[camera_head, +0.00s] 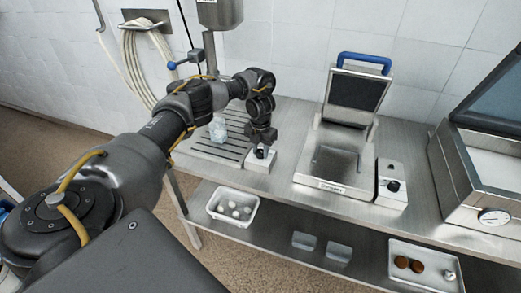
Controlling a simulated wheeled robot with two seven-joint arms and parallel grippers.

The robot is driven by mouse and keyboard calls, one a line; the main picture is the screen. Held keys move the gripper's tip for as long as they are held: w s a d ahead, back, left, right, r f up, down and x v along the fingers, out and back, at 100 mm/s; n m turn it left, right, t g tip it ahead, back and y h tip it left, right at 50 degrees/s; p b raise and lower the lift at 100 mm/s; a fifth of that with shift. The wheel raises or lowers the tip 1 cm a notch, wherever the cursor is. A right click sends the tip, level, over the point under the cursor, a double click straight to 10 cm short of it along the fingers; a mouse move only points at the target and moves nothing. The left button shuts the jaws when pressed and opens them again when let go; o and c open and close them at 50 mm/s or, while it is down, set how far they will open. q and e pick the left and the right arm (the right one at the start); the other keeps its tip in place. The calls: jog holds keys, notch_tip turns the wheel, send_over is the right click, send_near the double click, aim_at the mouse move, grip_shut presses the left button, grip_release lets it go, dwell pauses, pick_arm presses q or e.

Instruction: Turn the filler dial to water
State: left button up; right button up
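The filler (219,14) is a metal vessel on a post at the top, with a blue-knobbed lever (172,65) to its left. A small pale control box (262,163) with a dark dial (260,153) sits at the table's front edge, right of the slatted drip tray (215,151). My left gripper (259,143) points down right above the dial, at or very near it. Its fingers partly hide the dial, so its setting, any contact and the finger gap cannot be made out. My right gripper is out of view.
A clear cup (218,130) stands on the drip tray, close to my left arm. An open press (334,182) with a blue handle and another knob box (392,184) stand to the right.

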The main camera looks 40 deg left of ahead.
pick_arm(q)
jog(key=c, duration=0.5)
jog(key=shift+n, duration=0.3)
jog(key=shift+o, duration=0.2)
jog(key=n+p, duration=0.1)
jog(key=n, duration=0.1)
jog(key=shift+r+n, duration=0.1)
jog(key=shift+n, duration=0.3)
jog(key=n+p, duration=0.2)
jog(key=n, duration=0.2)
jog(key=shift+n, duration=0.3)
jog(key=n+p, duration=0.2)
jog(key=n, duration=0.3)
jog(key=shift+n+p, duration=1.1)
jog(key=shift+n, duration=1.3)
